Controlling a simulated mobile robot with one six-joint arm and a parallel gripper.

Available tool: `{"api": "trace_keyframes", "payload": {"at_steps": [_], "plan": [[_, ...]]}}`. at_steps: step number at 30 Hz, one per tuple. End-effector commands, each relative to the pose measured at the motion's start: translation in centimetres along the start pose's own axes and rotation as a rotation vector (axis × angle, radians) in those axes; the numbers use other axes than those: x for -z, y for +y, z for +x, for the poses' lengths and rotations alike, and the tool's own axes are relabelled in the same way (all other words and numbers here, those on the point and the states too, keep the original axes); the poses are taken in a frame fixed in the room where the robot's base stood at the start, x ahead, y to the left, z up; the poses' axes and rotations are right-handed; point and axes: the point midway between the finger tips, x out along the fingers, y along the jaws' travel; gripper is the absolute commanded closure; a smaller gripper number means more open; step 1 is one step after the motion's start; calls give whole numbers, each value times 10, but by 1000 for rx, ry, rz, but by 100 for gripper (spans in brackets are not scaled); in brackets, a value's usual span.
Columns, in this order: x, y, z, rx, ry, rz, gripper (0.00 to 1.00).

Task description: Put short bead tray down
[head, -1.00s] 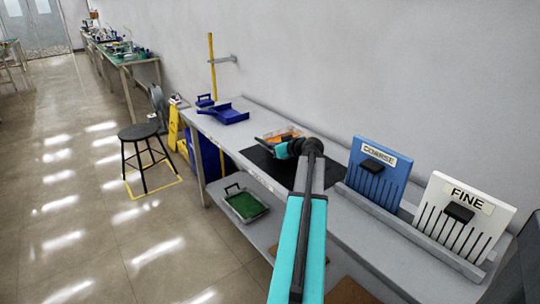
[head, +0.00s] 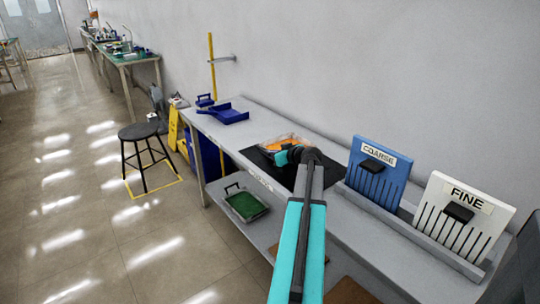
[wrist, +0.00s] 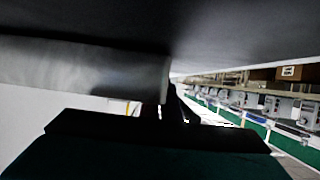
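A tray with orange contents and a pale, clear-looking rim (head: 296,137) shows at the black mat (head: 258,158) on the grey bench, just beyond my arm. I take it for the short bead tray. My gripper end (head: 284,156) is beside its near side, mostly hidden behind my own wrist. I cannot tell whether the tray touches the mat or is held just above it.
A blue board marked COARSE (head: 379,172) and a white board marked FINE (head: 462,215) stand in a rack at the right. A blue tray (head: 224,116) sits at the bench's far end. A green-filled tray (head: 246,206) is on the lower shelf. A stool (head: 140,132) stands left.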

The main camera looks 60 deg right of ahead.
Motion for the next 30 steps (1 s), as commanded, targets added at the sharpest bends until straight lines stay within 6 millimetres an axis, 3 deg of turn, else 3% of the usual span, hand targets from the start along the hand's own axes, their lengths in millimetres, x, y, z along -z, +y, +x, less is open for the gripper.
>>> {"api": "trace_keyframes", "payload": {"at_steps": [3,7,22,30], "plan": [[-2,0,1,0,1,-1,100],[-2,0,1,1,0,0,79],[2,0,0,1,0,0,79],[-1,-1,-31,-1,0,0,79]]}}
